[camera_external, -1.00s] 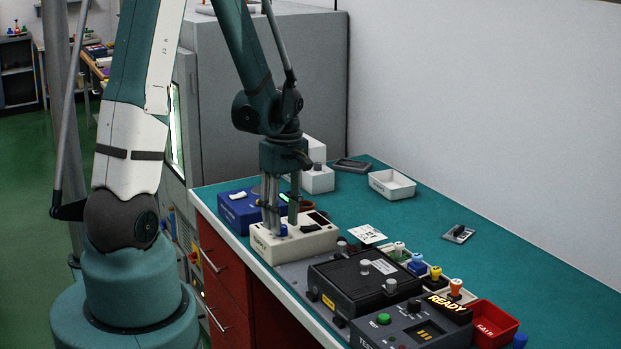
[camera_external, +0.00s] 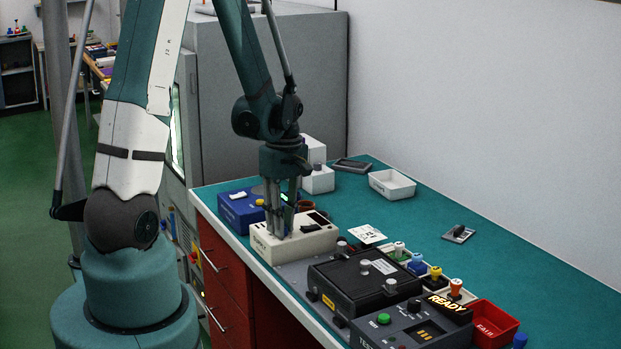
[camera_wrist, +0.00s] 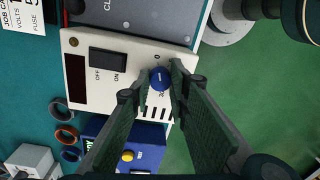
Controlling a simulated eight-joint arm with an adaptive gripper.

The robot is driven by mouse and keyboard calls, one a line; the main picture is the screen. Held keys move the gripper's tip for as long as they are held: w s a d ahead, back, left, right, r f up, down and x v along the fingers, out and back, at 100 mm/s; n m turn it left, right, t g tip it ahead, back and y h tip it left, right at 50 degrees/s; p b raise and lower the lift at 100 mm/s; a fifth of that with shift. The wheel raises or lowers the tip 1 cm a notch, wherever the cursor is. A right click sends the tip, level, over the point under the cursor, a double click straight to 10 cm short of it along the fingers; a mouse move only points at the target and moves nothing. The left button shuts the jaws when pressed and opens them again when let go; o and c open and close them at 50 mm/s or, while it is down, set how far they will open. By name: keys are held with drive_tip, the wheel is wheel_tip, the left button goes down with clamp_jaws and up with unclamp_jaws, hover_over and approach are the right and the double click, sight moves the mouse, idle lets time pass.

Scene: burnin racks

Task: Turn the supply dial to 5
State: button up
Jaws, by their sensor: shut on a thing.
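The supply is a cream box (camera_external: 262,241) near the bench's front left edge. In the wrist view the supply box (camera_wrist: 120,52) shows an OFF/ON rocker switch (camera_wrist: 108,63), a dark display strip (camera_wrist: 75,83) and a blue round dial (camera_wrist: 160,79). A "0" and part of a "20" show beside the dial; the other marks are hidden by my fingers. My gripper (camera_wrist: 161,85) points down, its fingers closed on the two sides of the dial. In the external view my gripper (camera_external: 285,228) stands over the supply and hides the dial.
A blue box (camera_external: 238,212) stands beside the supply on the left, a black-lidded fixture (camera_external: 340,284) on the right. A tester (camera_external: 400,328) with a READY sign and a red tray (camera_external: 490,322) are farther right. The back of the bench is mostly clear.

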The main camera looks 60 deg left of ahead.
drive_tip(key=shift+f+m+b, duration=0.1)
drive_tip(key=shift+m+b, duration=0.25)
drive_tip(key=shift+m, duration=0.05)
drive_tip(key=m+b, duration=0.2)
drive_tip(key=m, duration=0.1)
drive_tip(key=m+b, duration=0.2)
drive_tip(key=m, duration=0.3)
drive_tip(key=shift+d+y+b, duration=0.1)
drive_tip(key=shift+y+b, duration=0.2)
drive_tip(key=shift+b, duration=0.05)
drive_tip(key=o, duration=0.9)
drive_tip(key=shift+r, duration=0.25)
drive_tip(key=shift+w+d+r, duration=0.1)
drive_tip(key=shift+r, duration=2.8)
drive_tip(key=shift+w+d+r, duration=0.1)
drive_tip(key=shift+r, duration=2.8)
